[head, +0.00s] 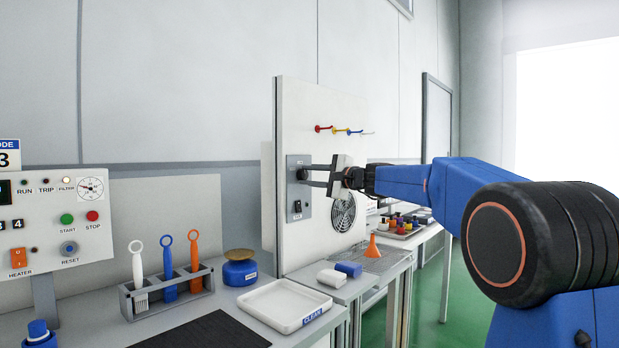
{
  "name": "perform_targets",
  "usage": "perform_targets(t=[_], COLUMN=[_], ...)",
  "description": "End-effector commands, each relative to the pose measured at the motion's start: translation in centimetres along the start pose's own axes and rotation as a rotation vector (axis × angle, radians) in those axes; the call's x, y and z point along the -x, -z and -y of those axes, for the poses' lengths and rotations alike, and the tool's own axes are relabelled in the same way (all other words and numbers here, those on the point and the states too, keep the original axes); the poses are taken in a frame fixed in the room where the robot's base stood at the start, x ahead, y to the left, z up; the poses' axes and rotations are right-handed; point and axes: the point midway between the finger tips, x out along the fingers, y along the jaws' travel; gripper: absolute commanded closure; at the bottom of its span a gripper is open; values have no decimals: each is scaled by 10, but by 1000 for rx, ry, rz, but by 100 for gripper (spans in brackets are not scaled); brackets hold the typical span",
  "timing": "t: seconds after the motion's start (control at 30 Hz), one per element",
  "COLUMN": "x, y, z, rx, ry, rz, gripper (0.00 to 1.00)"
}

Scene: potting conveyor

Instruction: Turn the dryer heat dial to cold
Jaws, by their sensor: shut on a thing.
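The dryer's grey control plate (292,205) is fixed to a white upright panel (291,110) in the middle of the head view. A small dark heat dial (301,174) sits on the upper part of the plate. My gripper (306,176) reaches in from the right, with its two dark fingers on either side of the dial. It is shut on the dial. The dial's pointer and the marks around it are too small and too covered to read. A black switch (297,208) is lower on the plate.
A round fan grille (343,214) is right of the plate, with coloured hooks (340,129) above. Below are a white tray (290,300), a blue block (349,269), an orange funnel (372,245) and a tool rack (170,295). A control box (45,245) stands left.

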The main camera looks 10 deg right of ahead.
Motion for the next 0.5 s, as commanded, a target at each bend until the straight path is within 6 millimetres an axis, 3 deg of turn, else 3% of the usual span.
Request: perform_targets(t=[0.5], x=[0], y=[0], z=[-1], rx=[480], ry=[-2], rz=[1], gripper=[94])
